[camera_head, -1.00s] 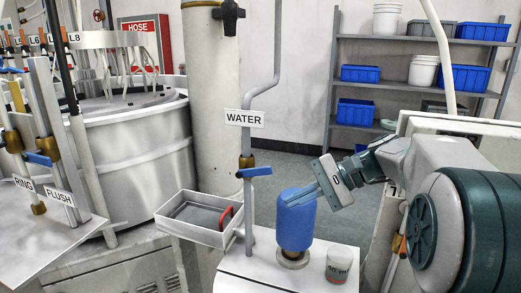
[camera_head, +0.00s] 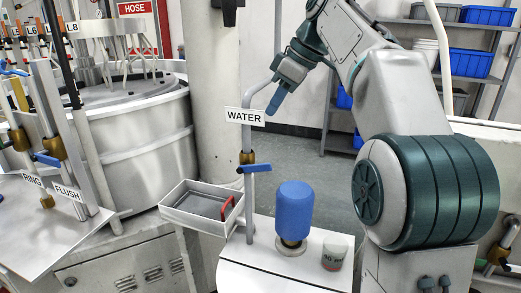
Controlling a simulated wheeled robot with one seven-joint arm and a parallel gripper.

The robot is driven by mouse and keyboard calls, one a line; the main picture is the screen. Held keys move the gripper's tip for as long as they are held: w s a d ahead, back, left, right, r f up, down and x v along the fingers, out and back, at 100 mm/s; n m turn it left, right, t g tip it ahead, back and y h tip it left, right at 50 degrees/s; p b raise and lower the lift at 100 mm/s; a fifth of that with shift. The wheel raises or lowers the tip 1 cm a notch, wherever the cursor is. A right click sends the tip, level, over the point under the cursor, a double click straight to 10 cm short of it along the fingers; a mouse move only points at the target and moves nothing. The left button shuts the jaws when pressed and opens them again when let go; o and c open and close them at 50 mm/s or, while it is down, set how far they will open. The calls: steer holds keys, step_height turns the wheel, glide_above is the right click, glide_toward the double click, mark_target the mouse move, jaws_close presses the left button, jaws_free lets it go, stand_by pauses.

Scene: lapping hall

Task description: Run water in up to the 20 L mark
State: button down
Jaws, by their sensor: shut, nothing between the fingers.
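The pipe labelled WATER (camera_head: 245,116) runs down with a brass valve under the sign. A blue upright container (camera_head: 294,210) stands on a round metal base right of the pipe. No 20 L mark and no water level can be made out.
A shallow grey tray (camera_head: 176,214) with a red-handled item sits left of the pipe. A small pale cup (camera_head: 334,254) stands right of the container. RING (camera_head: 31,180) and FLUSH (camera_head: 67,192) valves and a large round vat (camera_head: 140,135) are at left. Shelves with blue bins stand behind.

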glide_above(253, 165)
steer(key=f, duration=0.6)
steer(key=f+b, duration=0.1)
steer(key=f, duration=0.2)
steer(key=shift+d, duration=0.3)
steer(key=shift+s+d+f, duration=0.1)
steer(key=shift+d+f, duration=0.25)
steer(key=shift+f, duration=0.5)
steer(key=shift+s+d+f, duration=0.1)
steer(key=shift+d+f, duration=0.2)
steer(key=shift+f, duration=0.55)
steer(key=shift+f, duration=0.1)
